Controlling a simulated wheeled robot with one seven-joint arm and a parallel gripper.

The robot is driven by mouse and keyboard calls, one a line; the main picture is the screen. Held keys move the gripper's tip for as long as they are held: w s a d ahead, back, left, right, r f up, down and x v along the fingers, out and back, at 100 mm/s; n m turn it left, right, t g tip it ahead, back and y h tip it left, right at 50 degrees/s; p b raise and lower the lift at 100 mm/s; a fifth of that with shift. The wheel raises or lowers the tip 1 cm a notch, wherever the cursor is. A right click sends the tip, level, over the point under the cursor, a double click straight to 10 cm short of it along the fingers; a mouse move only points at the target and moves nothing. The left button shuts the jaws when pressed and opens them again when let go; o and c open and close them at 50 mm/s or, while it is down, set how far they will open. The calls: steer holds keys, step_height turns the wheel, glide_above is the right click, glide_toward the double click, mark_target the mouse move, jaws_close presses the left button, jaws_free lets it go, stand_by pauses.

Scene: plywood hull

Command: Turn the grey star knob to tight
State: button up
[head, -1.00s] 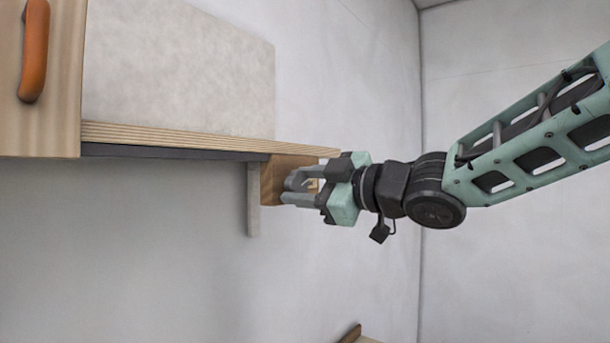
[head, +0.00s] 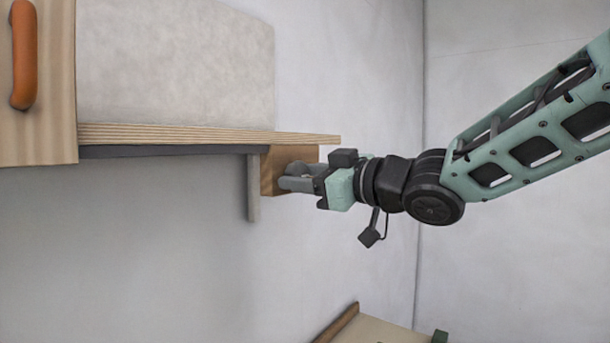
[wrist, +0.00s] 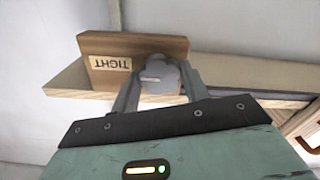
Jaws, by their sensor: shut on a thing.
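The grey star knob (wrist: 160,76) sits on the face of a brown wooden block (wrist: 112,44) in the wrist view. A label reading TIGHT (wrist: 111,63), upside down in this view, is on the block beside the knob. My gripper (wrist: 158,92) is shut on the knob, one finger on each side. In the head view my gripper (head: 290,178) reaches the wooden block (head: 272,172) under the shelf end from the right. The fingers hide most of the knob there.
The plywood shelf (head: 200,134) runs above the block, with a grey support (head: 253,190) beside it. A cabinet panel with an orange handle (head: 24,55) is at the left. A low wooden piece (head: 370,331) stands below. The space under the shelf is clear.

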steer(key=o, duration=0.6)
steer(key=b+v, duration=0.2)
steer(key=v, duration=1.5)
steer(key=shift+d, duration=0.2)
steer(key=shift+s+f+b, duration=0.1)
steer(key=shift+s+b, duration=0.05)
steer(key=shift+b, duration=0.15)
